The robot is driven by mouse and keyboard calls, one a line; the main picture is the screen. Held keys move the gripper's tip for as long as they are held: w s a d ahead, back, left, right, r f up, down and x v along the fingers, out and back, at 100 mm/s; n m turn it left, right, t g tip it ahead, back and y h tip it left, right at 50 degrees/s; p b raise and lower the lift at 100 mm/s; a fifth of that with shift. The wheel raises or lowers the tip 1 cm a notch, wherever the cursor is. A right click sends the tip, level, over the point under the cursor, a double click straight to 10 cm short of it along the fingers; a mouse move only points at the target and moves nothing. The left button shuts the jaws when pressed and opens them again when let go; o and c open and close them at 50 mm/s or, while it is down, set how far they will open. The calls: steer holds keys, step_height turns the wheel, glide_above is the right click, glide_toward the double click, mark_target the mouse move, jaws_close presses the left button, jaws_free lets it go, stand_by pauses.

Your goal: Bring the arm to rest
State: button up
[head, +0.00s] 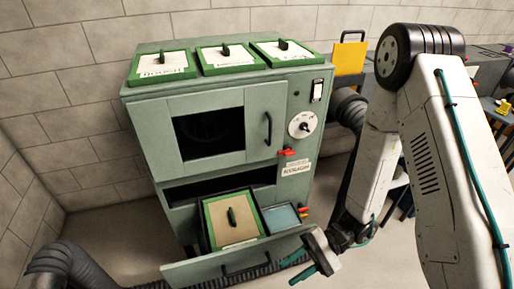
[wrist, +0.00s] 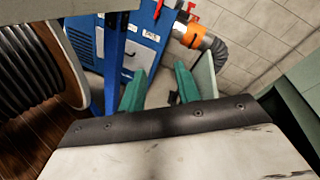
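My arm (head: 425,150) hangs bent on the right side of the head view, with its forearm pointing down. My gripper (head: 299,268) is low, beside the right front of the open drawer (head: 215,268). Its teal fingers are spread apart, and nothing shows between them. In the wrist view the gripper (wrist: 159,80) also has its two teal fingers apart and empty. I cannot tell whether the gripper touches the drawer front.
A green cabinet (head: 294,92) stands left of my arm, with several green-framed panels on top. Its drawer holds another framed panel (head: 232,220) and a blue-topped box (head: 282,217). A ribbed hose (head: 70,266) lies at lower left. The wrist view shows a blue machine (wrist: 146,50).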

steer(key=s+d+r+n+t+h, duration=0.1)
steer(key=d+r+n+t+h, duration=0.1)
steer(key=r, duration=0.8)
steer(key=s+d+r+n+t+h, duration=0.2)
steer(key=d+r+t+h, duration=0.2)
steer(key=d+r+h, duration=0.3)
steer(key=s+d+r+n+t+h, duration=0.1)
steer(key=d+r+t+h, duration=0.2)
steer(key=r, duration=1.1)
steer(key=shift+s+d+r+n+h, duration=0.4)
steer(key=shift+d+h, duration=0.6)
steer(key=shift+d, duration=1.7)
